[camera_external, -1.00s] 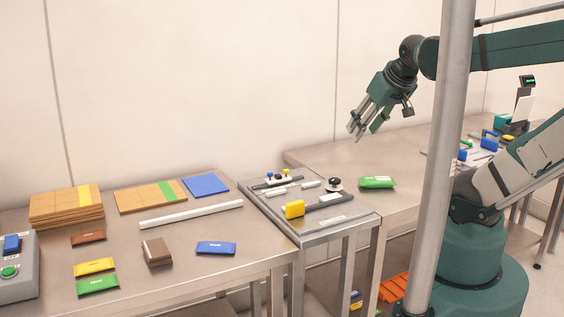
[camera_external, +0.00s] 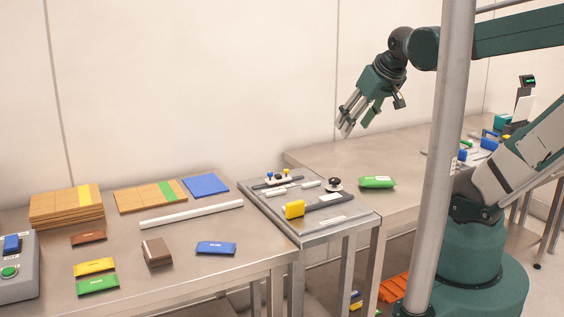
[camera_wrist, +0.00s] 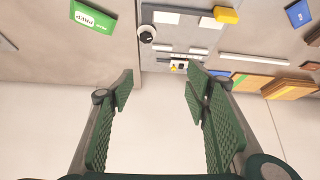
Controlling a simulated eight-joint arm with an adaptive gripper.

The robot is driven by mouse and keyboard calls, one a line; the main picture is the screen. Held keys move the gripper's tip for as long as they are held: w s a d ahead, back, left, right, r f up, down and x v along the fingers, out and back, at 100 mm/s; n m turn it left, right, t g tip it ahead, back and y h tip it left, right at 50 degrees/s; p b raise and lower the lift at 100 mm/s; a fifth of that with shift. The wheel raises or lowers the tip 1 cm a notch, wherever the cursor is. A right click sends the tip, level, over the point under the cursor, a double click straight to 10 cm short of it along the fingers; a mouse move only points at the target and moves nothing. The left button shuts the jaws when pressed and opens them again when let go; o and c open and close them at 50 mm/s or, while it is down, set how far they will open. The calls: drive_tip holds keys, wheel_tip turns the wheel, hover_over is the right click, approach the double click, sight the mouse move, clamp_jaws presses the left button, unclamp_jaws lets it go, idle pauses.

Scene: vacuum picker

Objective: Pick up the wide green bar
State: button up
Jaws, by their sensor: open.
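A green packaged bar (camera_external: 377,182) with a white label lies on the right table, below and to the right of my gripper in the external view. It also shows at the top left of the wrist view (camera_wrist: 92,18). A second green bar (camera_external: 97,284) lies at the front of the left table; I cannot tell for certain which of the two is the wide one. My gripper (camera_external: 346,128) is open and empty, high above the tables and apart from both bars. Its spread fingers (camera_wrist: 162,88) have nothing between them in the wrist view.
A panel (camera_external: 330,222) with a black knob (camera_external: 334,184) and a yellow block (camera_external: 294,209) sits between the tables. A grey pole (camera_external: 441,150) stands before my arm. Yellow (camera_external: 94,266), blue (camera_external: 216,248) and brown (camera_external: 88,238) bars lie on the left table.

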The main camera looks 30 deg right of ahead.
drive_tip(key=w+a+r+n+g+y+p, duration=0.1)
drive_tip(key=w+a+r+n, duration=0.15)
drive_tip(key=w+a, duration=0.55)
drive_tip(key=w+a+r+n+g, duration=0.1)
drive_tip(key=w+a+n+g, duration=0.15)
drive_tip(key=a, duration=0.85)
drive_tip(key=w+a+f+n+p, duration=0.1)
drive_tip(key=w+a+f+n, duration=0.1)
drive_tip(key=a, duration=0.9)
drive_tip(key=w+a+f+n, duration=0.2)
drive_tip(key=w+a+n, duration=0.1)
drive_tip(key=a, duration=0.8)
drive_tip(key=n+g+h+p, duration=0.1)
drive_tip(key=n+g+p, duration=0.15)
drive_tip(key=n, duration=0.45)
hover_over(101, 278)
drive_tip(key=shift+g, duration=0.4)
wheel_tip(101, 278, down, 20)
drive_tip(key=shift+r+b, duration=0.1)
drive_tip(key=shift+b, duration=0.25)
drive_tip(key=shift+f, duration=1.3)
